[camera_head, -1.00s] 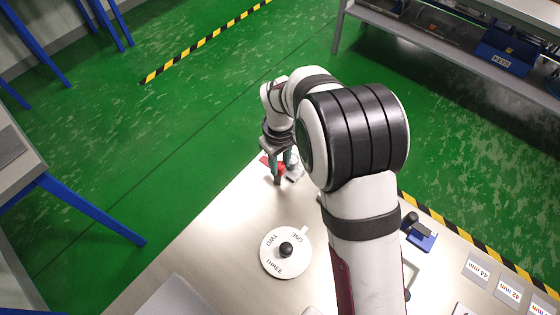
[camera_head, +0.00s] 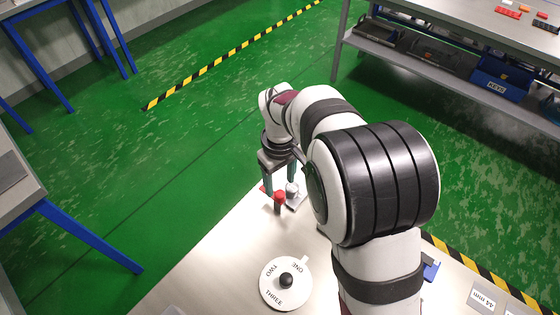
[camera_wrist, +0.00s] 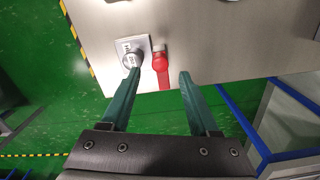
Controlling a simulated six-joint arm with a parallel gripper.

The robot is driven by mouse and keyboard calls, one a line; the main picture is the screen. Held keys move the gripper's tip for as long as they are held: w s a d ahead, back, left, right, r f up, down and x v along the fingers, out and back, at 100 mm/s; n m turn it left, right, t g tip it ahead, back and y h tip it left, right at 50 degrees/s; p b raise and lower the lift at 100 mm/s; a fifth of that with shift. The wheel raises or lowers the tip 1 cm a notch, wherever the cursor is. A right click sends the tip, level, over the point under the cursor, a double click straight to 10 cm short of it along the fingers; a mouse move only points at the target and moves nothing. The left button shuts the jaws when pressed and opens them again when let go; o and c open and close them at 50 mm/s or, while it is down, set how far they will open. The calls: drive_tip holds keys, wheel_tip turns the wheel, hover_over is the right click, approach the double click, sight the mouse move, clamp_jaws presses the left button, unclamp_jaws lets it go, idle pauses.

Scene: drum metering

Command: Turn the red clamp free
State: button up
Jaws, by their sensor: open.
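The red clamp (camera_head: 279,196) stands near the far corner of the metal table. In the wrist view the clamp (camera_wrist: 160,62) shows a round red part with a short red lever reaching down toward the table edge. My gripper (camera_head: 280,190) is over that corner with its green fingers apart. In the wrist view the fingertips of my gripper (camera_wrist: 159,75) lie either side of the lever, with nothing between them that I can see being held. The fingers seem to be above the clamp; the exact height is hard to tell.
A silver knob on a square plate (camera_wrist: 131,52) sits close beside the clamp, near one finger. A white dial marked ONE, TWO, THREE (camera_head: 286,283) with a black knob lies nearer on the table. The table edge drops to green floor just beyond the clamp.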

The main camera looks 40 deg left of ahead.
sight(280, 193)
wheel_tip(280, 193, up, 11)
drive_tip(key=shift+f, duration=0.2)
drive_tip(key=s+d+r+m+y, duration=0.1)
drive_tip(key=s+d+r+m, duration=0.1)
drive_tip(key=d+m, duration=0.8)
drive_tip(key=s+d+r+m, duration=0.2)
drive_tip(key=s+d+m, duration=0.1)
drive_tip(key=d, duration=1.2)
drive_tip(key=s+d+f+m, duration=0.3)
drive_tip(key=s+d+m, duration=0.3)
drive_tip(key=s, duration=0.3)
drive_tip(key=shift+d+f+m+y, duration=0.3)
drive_tip(key=shift+f+m+y, duration=0.1)
drive_tip(key=shift+m, duration=0.5)
